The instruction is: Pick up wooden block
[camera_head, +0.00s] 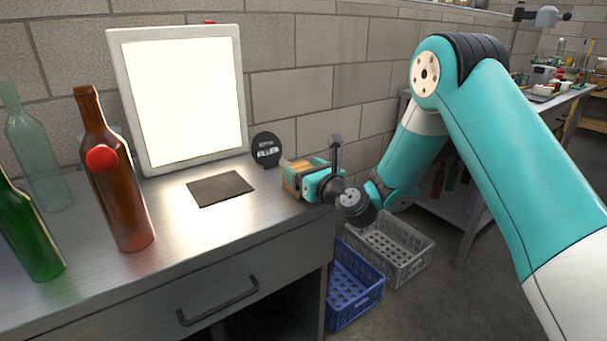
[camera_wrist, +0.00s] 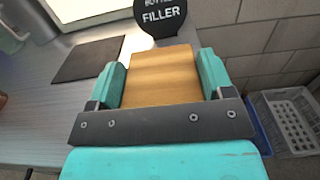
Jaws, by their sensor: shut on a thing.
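The wooden block (camera_wrist: 163,77) is light brown and sits between the two teal fingers of my gripper (camera_wrist: 165,82) in the wrist view. The fingers touch it on both sides, so my gripper is shut on it. In the head view the block (camera_head: 291,178) shows at the right end of the metal counter, partly hidden by my gripper (camera_head: 305,180). I cannot tell whether the block rests on the counter or is just above it.
A dark mat (camera_head: 220,188) lies left of the block. A round black FILLER sign (camera_head: 266,149) stands behind it. A lit panel (camera_head: 184,97), a brown bottle (camera_head: 118,180) and green bottles (camera_head: 32,235) stand left. Blue (camera_head: 351,290) and grey (camera_head: 391,248) crates are on the floor.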

